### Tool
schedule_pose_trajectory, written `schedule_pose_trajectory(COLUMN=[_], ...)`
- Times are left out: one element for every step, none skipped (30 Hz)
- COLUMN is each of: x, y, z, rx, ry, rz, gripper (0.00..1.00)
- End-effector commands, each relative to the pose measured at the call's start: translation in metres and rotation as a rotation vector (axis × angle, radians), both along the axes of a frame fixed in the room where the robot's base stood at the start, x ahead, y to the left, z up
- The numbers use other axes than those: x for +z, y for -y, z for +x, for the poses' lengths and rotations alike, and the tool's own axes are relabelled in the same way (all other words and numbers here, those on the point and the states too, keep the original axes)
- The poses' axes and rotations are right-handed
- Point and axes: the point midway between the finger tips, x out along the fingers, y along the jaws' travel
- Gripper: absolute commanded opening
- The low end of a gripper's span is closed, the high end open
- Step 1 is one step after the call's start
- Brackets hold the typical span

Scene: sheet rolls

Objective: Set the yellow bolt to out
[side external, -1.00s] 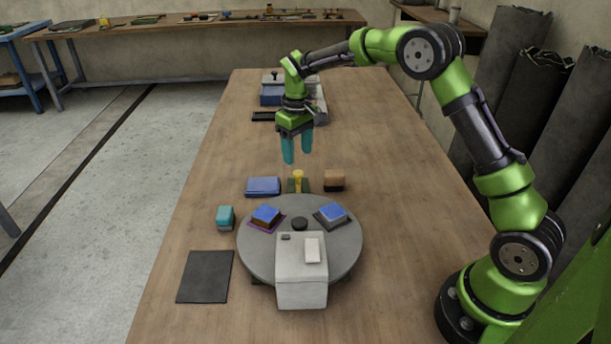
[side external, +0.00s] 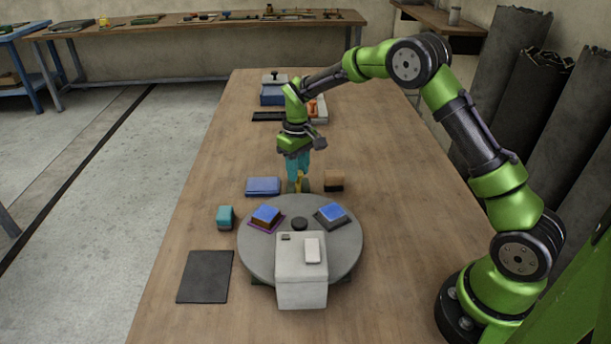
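The yellow bolt (side external: 299,181) stands at the back edge of the round grey turntable (side external: 350,252), on a small dark green base that is mostly hidden. My gripper (side external: 298,176) is down at the bolt, with its teal fingers pointing downward at the bolt's upper part. The fingers overlap each other and the bolt in this view. I cannot tell whether they touch it or how far apart they are.
A blue block (side external: 263,186) and a tan-and-black block (side external: 334,180) stand close on either side of the bolt. Two blue-topped blocks and a white box (side external: 302,282) are on or over the turntable. A teal block (side external: 225,217) and dark mat (side external: 205,276) lie left.

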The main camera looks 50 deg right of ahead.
Motion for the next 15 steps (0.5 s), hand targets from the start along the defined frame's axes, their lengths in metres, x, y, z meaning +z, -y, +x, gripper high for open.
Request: schedule_pose_trajectory(x=[0.000, 0.000, 0.000, 0.000, 0.000, 0.000, 0.000, 0.000, 0.000, 0.000, 0.000, 0.000, 0.000, 0.000, 0.000], y=[0.000, 0.000, 0.000, 0.000, 0.000, 0.000, 0.000, 0.000, 0.001, 0.001, 0.003, 0.006, 0.009, 0.011, 0.015], z=[0.000, 0.000, 0.000, 0.000, 0.000, 0.000, 0.000, 0.000, 0.000, 0.001, 0.003, 0.006, 0.009, 0.011, 0.015], rx=[0.000, 0.000, 0.000, 0.000, 0.000, 0.000, 0.000, 0.000, 0.000, 0.000, -0.001, -0.002, -0.003, -0.003, -0.002], ry=[0.000, 0.000, 0.000, 0.000, 0.000, 0.000, 0.000, 0.000, 0.000, 0.001, 0.001, 0.000, 0.000, 0.001, 0.000], rz=[0.000, 0.000, 0.000, 0.000, 0.000, 0.000, 0.000, 0.000, 0.000, -0.001, -0.001, 0.000, 0.000, 0.000, 0.000], gripper=[0.09, 0.05, 0.00, 0.00, 0.00, 0.00, 0.00, 0.00, 0.00, 0.00, 0.00, 0.00, 0.00, 0.00, 0.00])
